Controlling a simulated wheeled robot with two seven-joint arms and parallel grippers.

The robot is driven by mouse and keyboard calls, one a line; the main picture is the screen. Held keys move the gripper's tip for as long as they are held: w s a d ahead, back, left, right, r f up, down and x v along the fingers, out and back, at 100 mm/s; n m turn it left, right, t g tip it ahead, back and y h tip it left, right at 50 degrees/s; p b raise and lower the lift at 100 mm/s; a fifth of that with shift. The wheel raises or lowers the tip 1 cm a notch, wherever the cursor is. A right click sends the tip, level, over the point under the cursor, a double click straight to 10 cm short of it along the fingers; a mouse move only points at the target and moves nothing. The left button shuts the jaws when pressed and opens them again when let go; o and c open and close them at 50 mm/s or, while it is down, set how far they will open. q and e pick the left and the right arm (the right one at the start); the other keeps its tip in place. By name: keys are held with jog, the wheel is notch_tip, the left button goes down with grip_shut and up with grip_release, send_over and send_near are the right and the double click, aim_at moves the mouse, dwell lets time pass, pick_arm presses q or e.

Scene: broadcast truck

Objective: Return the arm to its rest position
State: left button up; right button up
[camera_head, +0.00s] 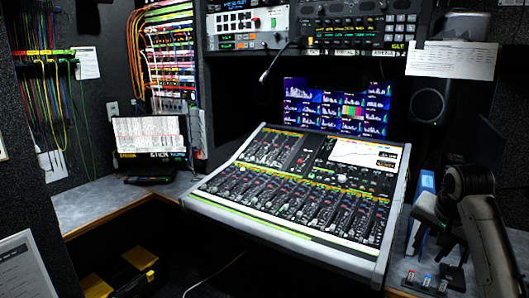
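My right arm comes in at the right edge, dark grey, and bends over the counter to the right of the mixing console. My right gripper (431,240) points down beside the console's right edge, above the counter. Its two dark fingers appear apart, and I see nothing held between them. Part of the gripper is dark and hard to make out. My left arm and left gripper are not in view.
The mixing console (283,233) fills the middle. Small coloured items (427,281) lie on the right counter near the gripper. A blue-and-white object (425,181) stands behind it. A speaker (429,101) and hanging paper (452,60) are above. A laptop-like device (150,142) sits left.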

jog(key=s+a+f+n+t, duration=0.1)
jog(key=s+a+f+n, duration=0.15)
jog(key=f, duration=0.55)
jog(key=s+a+f+n, duration=0.2)
jog(key=s+a+f, duration=0.1)
jog(key=f, duration=0.6)
jog(key=s+a+f+n+t, duration=0.1)
jog(key=s+a+f+n, duration=0.15)
jog(key=f, duration=0.55)
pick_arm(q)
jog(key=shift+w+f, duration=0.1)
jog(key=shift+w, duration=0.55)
pick_arm(e)
jog(key=s+a+f+n+y, duration=0.1)
jog(key=s+a+f, duration=0.1)
jog(key=s+a, duration=0.2)
jog(key=s+a+f+n+t+y, duration=0.1)
jog(key=s+a, duration=0.4)
jog(key=s, duration=0.6)
jog(key=s+a+f+n+y, duration=0.2)
jog(key=s+a+f, duration=0.2)
jog(key=s, duration=0.4)
jog(key=shift+a+f+n+t, duration=0.3)
jog(key=shift+f+n+t, duration=0.1)
jog(key=shift+f, duration=0.2)
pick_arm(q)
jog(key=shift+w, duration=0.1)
